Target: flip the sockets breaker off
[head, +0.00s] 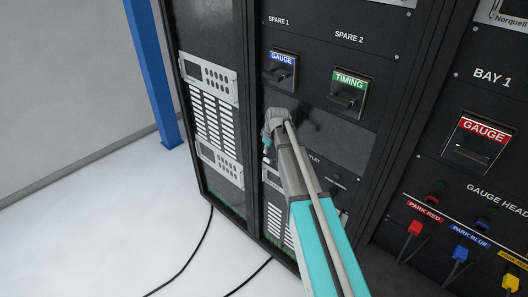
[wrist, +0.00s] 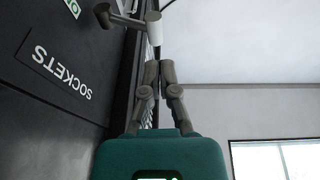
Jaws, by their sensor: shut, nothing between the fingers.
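In the wrist view the SOCKETS label (wrist: 60,72) is on the dark panel at left, rotated in the picture. Beyond it, a breaker lever sticks out from the panel, with a pale cylindrical handle (wrist: 154,28) on a dark arm. My gripper (wrist: 153,66) is shut and empty, its fingertips just below the handle in the picture. I cannot tell whether they touch it. In the head view my gripper (head: 266,154) is small, in front of the left rack, mostly hidden by my wrist. I cannot make out the sockets breaker there.
Black racks carry a blue GAUGE breaker (head: 281,70), a green TIMING breaker (head: 348,92) and a red GAUGE breaker (head: 479,140). Coloured plugs, such as the red plug (head: 415,229), sit at lower right. Cables lie on the pale floor (head: 110,225), which is otherwise open at left.

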